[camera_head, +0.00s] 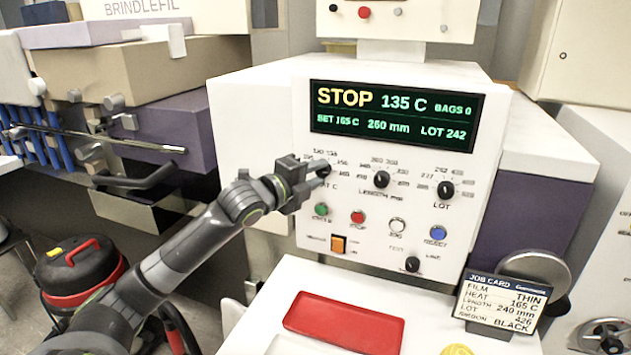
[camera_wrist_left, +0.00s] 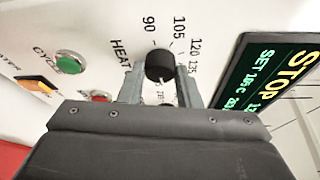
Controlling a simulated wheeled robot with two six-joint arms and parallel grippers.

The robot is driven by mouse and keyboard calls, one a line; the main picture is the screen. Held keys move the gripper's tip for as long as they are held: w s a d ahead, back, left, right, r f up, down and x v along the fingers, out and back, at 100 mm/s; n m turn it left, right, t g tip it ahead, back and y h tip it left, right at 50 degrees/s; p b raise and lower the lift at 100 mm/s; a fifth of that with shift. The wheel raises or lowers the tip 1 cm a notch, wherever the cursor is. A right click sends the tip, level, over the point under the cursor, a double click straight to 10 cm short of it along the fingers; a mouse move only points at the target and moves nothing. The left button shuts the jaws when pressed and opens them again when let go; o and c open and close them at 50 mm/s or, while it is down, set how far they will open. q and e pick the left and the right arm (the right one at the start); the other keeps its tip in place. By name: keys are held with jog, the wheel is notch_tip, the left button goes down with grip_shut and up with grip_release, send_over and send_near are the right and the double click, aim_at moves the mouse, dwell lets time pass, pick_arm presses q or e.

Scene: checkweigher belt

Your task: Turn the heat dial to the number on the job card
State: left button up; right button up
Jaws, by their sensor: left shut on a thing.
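The heat dial (camera_wrist_left: 160,66) is a round black knob with printed numbers around it, on the white machine panel. My left gripper (camera_head: 318,172) is shut on it, with one grey finger on each side in the left wrist view (camera_wrist_left: 162,82). In the head view the gripper hides most of this dial. The display (camera_head: 394,114) reads STOP, 135 C, SET 165 C, 260 mm, LOT 242 and BAGS 0. The job card (camera_head: 502,303) at lower right reads HEAT 165 C, LENGTH 240 mm, LOT 426. My right gripper is not in view.
A length dial (camera_head: 381,180) and a lot dial (camera_head: 446,190) sit right of the heat dial. Green (camera_head: 321,210), red (camera_head: 358,217), white (camera_head: 397,226) and blue (camera_head: 438,233) buttons are below. A red tray (camera_head: 345,323) lies on the white ledge in front.

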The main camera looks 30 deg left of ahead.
pick_arm(q)
jog(key=shift+m+g+y, duration=0.3)
jog(key=shift+m+g, duration=0.4)
jog(key=shift+m, duration=0.8)
jog(key=o, duration=1)
jog(key=shift+r, duration=0.1)
jog(key=shift+c, duration=0.2)
jog(key=shift+p, duration=0.3)
